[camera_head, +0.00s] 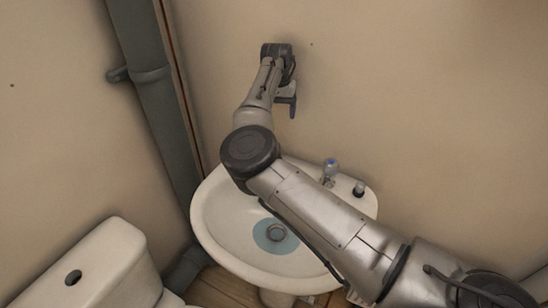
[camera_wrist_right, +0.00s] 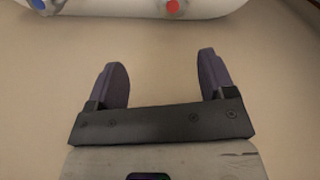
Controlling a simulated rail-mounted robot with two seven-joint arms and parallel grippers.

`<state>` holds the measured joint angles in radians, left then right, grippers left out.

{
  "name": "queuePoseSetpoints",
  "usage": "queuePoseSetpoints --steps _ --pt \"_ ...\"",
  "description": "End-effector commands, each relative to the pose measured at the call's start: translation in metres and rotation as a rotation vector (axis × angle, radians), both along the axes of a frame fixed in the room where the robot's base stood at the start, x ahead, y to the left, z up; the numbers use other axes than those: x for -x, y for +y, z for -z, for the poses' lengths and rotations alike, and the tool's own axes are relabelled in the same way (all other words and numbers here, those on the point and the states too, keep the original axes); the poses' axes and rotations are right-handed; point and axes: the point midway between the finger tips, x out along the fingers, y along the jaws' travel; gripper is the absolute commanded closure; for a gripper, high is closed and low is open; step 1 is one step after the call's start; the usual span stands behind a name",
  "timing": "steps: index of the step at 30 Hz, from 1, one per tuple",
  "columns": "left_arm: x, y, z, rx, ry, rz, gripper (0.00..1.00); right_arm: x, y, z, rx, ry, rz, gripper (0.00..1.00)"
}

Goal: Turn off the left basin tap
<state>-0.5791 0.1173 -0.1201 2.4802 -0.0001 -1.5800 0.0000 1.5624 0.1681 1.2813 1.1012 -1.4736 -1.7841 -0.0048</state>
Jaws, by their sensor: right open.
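The white basin (camera_head: 225,235) is on the wall, with a pale blue round patch about its drain (camera_head: 276,233). In the wrist view the blue-marked tap (camera_wrist_right: 38,4) is at the top left and a red-marked tap (camera_wrist_right: 172,7) at the top centre, both cut by the edge. The red one does not show in the head view. My right gripper (camera_head: 292,104) is open and empty, above the basin near the wall. Its two fingers (camera_wrist_right: 161,68) are apart and clear of both taps. My left gripper is out of view.
A small dark-topped fitting (camera_head: 359,188) sits on the basin's right back rim. A grey vertical pipe (camera_head: 145,90) runs down the corner at left. A white toilet cistern (camera_head: 95,270) stands lower left. The wall around the gripper is bare.

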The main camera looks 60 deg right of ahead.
Motion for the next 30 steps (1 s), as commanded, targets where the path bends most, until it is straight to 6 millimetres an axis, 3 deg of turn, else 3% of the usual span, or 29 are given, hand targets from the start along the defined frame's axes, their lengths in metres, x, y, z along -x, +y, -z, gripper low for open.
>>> queuePoseSetpoints --steps 1,6,11,24,30 --pt "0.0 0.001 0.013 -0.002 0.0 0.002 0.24 -0.004 0.003 0.003 -0.017 -0.012 -0.012 0.24" --pt "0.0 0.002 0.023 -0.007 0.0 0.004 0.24 -0.012 0.009 -0.002 -0.048 -0.025 -0.039 0.24" --pt "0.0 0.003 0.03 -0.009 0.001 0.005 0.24 -0.014 0.011 0.008 -0.055 -0.029 -0.047 0.24" --pt "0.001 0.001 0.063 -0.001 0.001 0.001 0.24 -0.013 0.011 0.087 -0.055 -0.026 -0.046 0.24" --pt "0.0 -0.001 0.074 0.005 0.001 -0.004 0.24 -0.013 0.011 0.114 -0.055 -0.029 -0.046 0.24"
